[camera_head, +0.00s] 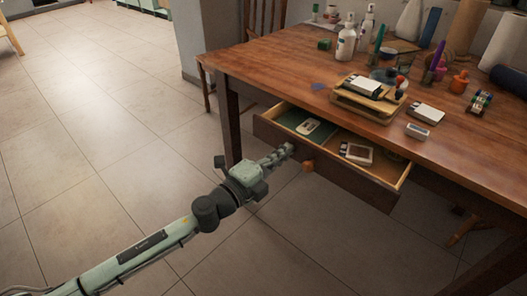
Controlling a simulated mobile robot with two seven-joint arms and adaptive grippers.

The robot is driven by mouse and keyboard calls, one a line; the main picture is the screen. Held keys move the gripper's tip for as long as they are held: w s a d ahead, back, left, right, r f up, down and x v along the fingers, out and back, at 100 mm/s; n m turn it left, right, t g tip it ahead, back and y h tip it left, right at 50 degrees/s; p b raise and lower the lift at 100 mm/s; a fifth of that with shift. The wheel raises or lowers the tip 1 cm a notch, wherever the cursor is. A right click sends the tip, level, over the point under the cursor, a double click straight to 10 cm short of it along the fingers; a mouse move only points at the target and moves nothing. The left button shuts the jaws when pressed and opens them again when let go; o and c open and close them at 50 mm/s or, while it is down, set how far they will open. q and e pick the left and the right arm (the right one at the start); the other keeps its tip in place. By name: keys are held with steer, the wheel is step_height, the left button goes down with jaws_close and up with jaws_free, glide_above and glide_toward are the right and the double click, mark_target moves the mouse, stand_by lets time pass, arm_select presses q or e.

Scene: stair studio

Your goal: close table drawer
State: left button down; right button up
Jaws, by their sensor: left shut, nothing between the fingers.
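The wooden table (260,67) stands on the right side of the head view. Its drawer (345,178) is pulled out below the tabletop, with its inside showing. A round orange-brown knob (308,166) sits on the drawer front. My left gripper (287,149) reaches in from the lower left and is shut and empty. Its tip is at the drawer front, just left of the knob; I cannot tell whether it touches the front. My right gripper is not in view.
The drawer holds a green sheet (291,118) and a small framed item (357,152). Bottles (346,44), a wooden tray (366,106) and many small things stand on the tabletop. The tiled floor (100,130) to the left is clear.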

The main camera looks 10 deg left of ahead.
mark_target(313, 129)
arm_select(q)
steer(key=x, duration=1)
steer(key=shift+w+d+b, duration=0.2)
steer(key=shift+d+b, duration=0.1)
steer(key=shift+x, duration=0.85)
steer(key=shift+r, duration=0.15)
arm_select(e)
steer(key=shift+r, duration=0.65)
arm_select(q)
steer(key=shift+w+r, duration=0.1)
steer(key=shift+a, duration=0.15)
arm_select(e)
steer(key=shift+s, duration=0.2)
